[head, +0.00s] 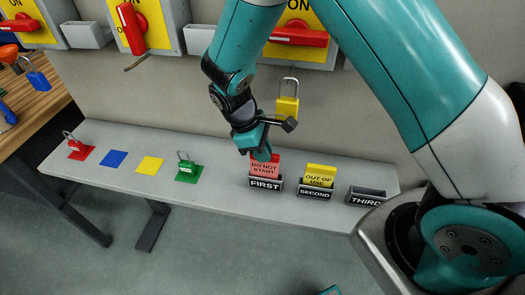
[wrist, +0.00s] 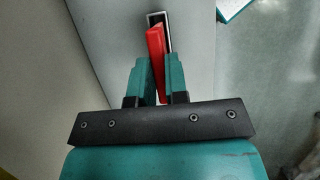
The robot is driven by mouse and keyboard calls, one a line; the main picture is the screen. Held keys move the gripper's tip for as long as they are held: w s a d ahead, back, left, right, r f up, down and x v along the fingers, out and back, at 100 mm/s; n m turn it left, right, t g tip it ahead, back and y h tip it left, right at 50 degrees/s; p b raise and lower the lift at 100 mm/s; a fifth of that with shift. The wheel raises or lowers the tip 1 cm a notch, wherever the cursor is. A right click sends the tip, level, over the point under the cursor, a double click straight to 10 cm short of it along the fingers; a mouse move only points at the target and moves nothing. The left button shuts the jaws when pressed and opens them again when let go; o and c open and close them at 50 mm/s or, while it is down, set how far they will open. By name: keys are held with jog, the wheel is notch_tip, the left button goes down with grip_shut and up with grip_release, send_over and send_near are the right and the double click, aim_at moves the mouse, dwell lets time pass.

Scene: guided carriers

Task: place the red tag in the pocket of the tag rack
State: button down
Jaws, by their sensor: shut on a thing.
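The red tag (head: 265,167), lettered DO NOT START, stands upright at the tag rack's pocket marked FIRST (head: 265,184). My gripper (head: 262,154) is shut on the tag's upper part. In the wrist view the red tag (wrist: 156,50) lies between the two teal fingers (wrist: 160,82), and the dark, pale-rimmed pocket (wrist: 169,38) shows just beyond and beside it. The tag's lower edge is hidden, so I cannot tell how deep it sits. A yellow tag (head: 320,174) stands in the pocket marked SECOND (head: 315,193). The pocket marked THIRD (head: 366,197) looks empty.
The grey bench (head: 220,200) also holds a padlock on a red square (head: 80,150), a blue square (head: 113,158), a yellow square (head: 149,165) and a green padlock (head: 188,170). A yellow padlock (head: 287,106) hangs behind my gripper. Red switch handles (head: 131,28) are on the wall panels.

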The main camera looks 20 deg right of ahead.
jog(key=shift+w+d+f+p, duration=0.15)
jog(key=shift+f+p, duration=0.2)
jog(key=shift+f, duration=0.5)
jog(key=shift+f, duration=0.1)
jog(key=c, duration=1.1)
grip_release()
jog(key=shift+c, duration=0.2)
jog(key=b+v, duration=0.3)
jog(key=v, duration=0.9)
jog(key=s+r+m+t+y, duration=0.1)
jog(key=s+r+y, duration=0.3)
jog(key=s, duration=0.6)
jog(key=s+a+r+m+t+y, duration=0.1)
jog(key=s+r+m+y, duration=0.1)
jog(key=s+r, duration=0.6)
jog(key=s+y, duration=0.1)
jog(key=s, duration=0.2)
jog(key=shift+r+m+t+y, duration=0.3)
jog(key=shift+m+y, duration=0.1)
